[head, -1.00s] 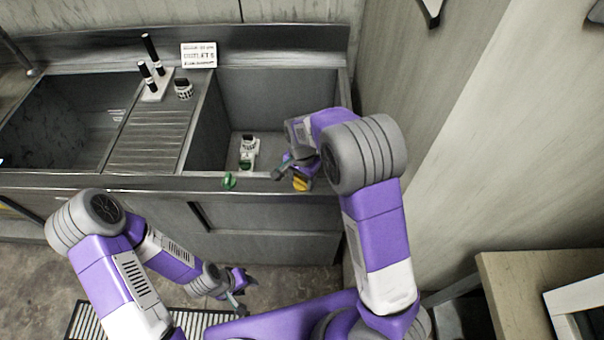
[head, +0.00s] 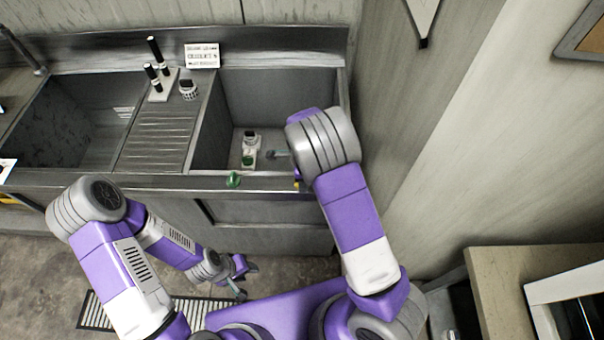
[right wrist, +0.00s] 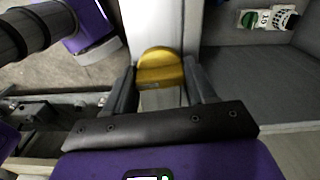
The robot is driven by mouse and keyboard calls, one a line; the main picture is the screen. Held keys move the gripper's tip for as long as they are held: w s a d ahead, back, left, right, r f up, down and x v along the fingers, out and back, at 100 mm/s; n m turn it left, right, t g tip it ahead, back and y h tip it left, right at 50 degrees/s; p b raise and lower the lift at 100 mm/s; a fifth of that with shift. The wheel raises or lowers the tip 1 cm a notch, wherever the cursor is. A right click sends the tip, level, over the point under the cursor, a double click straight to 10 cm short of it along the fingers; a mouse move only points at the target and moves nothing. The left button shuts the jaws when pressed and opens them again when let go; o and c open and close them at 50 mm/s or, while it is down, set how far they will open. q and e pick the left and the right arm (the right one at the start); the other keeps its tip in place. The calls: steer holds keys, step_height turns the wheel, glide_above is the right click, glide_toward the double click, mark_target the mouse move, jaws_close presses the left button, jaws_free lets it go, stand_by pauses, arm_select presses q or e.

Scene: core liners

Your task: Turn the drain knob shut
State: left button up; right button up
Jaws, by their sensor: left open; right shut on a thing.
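A yellow knob (right wrist: 160,66) sits at the front rim of the right sink basin. My right gripper (right wrist: 162,84) is shut on it, with one dark finger on each side in the right wrist view. In the head view only a sliver of this knob (head: 297,184) shows, because my right arm hides the rest and most of that gripper. A green knob (head: 233,180) is on the same front rim, further left and apart from the gripper. My left gripper (head: 247,279) is open and empty, low in front of the sink above the floor.
Inside the right basin (head: 290,103) stands a small white block (head: 250,152) with green and black parts. A printed sign (head: 202,56), black-topped posts and a small round item (head: 188,89) stand at the back. A wall closes off the right side.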

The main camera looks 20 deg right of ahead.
steer(key=shift+m+p, duration=0.35)
steer(key=shift+m, duration=0.25)
steer(key=o, duration=1)
steer(key=shift+o, duration=0.2)
step_height(320, 180, up, 8)
steer(key=shift+f+p, duration=0.2)
steer(key=shift+p, duration=0.25)
